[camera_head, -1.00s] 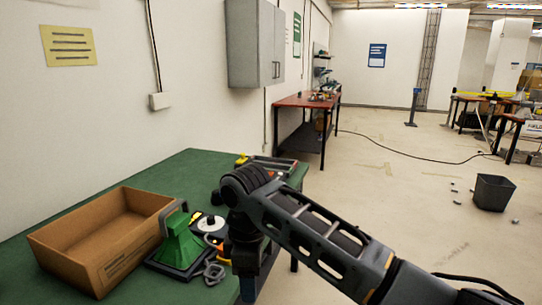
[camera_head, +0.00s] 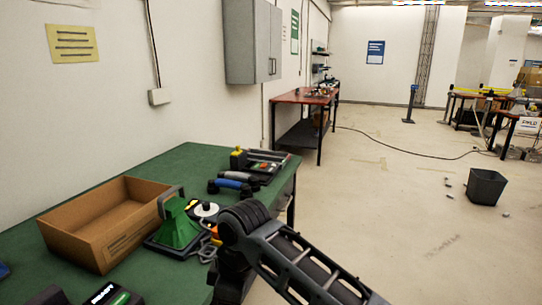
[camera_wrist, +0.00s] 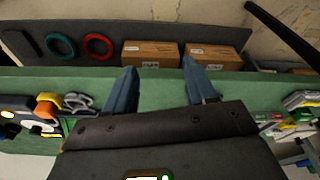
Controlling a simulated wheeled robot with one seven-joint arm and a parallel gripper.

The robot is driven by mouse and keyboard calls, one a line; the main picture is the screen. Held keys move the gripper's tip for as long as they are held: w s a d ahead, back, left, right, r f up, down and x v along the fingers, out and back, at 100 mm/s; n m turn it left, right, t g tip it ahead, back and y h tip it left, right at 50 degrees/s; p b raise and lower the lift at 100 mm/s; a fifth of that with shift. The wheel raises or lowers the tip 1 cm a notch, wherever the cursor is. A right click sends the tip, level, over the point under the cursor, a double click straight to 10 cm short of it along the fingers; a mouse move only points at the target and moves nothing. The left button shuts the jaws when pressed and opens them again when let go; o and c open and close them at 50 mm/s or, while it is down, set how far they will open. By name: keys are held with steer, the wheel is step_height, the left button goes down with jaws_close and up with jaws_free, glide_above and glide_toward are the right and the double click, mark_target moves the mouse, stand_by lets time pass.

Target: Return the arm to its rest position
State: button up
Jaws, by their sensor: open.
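My arm (camera_head: 292,262) reaches in from the bottom right of the head view, bent at the front edge of the green table (camera_head: 195,160). My gripper is hidden or too unclear to make out in the head view. In the wrist view my gripper (camera_wrist: 158,85) shows two blue fingers spread apart, with nothing between them. The green tabletop edge (camera_wrist: 240,90) lies beyond the fingers, and a lower shelf with small cardboard boxes (camera_wrist: 150,53) shows past it.
An open cardboard box (camera_head: 106,222) stands on the table, beside a green device (camera_head: 178,228) and several small items. A black bin (camera_head: 486,187) stands on the floor at right. The floor between is mostly clear.

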steer(key=s+a+f+m+t+y, duration=0.2)
steer(key=s+f+m+y, duration=0.15)
steer(key=s, duration=0.35)
steer(key=s+a+f+m+t+y, duration=0.3)
steer(key=s+f+m, duration=0.15)
steer(key=s, duration=0.25)
steer(key=s+d+r+m+t+h, duration=0.1)
steer(key=s+d+m+t+h, duration=0.25)
steer(key=s+d, duration=0.6)
steer(key=s+d+r+m+t+h, duration=0.15)
steer(key=s+d+m+t, duration=0.45)
steer(key=d, duration=0.7)
steer(key=s+d+r+h, duration=0.4)
steer(key=s+d+r, duration=0.8)
steer(key=s, duration=0.1)
steer(key=shift+s+d+n, duration=0.2)
steer(key=shift+d+n, duration=0.1)
steer(key=shift+n, duration=0.05)
